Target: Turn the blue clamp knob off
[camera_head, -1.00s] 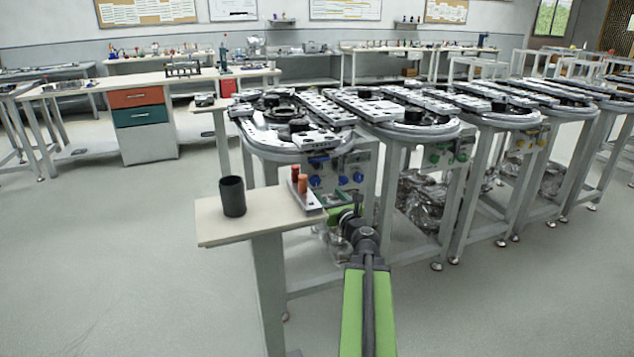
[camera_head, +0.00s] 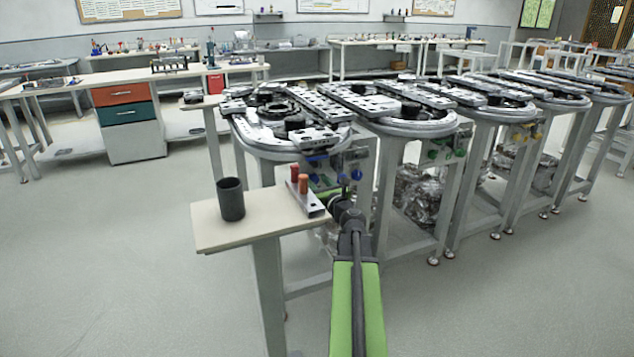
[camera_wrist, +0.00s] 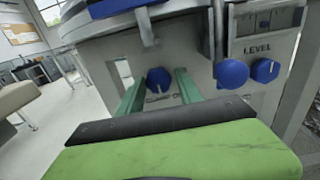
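A blue knob (camera_wrist: 158,80) with a pale pointer line sits on the grey panel in the wrist view, with lettering below it that is hard to read. My gripper (camera_wrist: 160,84) is open, its two green fingers reaching toward the panel on either side of this knob, with gaps visible. I cannot tell how far the tips are from the panel. In the head view my wrist hides part of the panel.
A small cream side table (camera_head: 250,222) stands left of my arm, bearing a black cup (camera_head: 231,199) and a small rack with red and orange pegs (camera_head: 303,184). The ring track (camera_head: 290,140) is above the panel. Open floor lies to the left.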

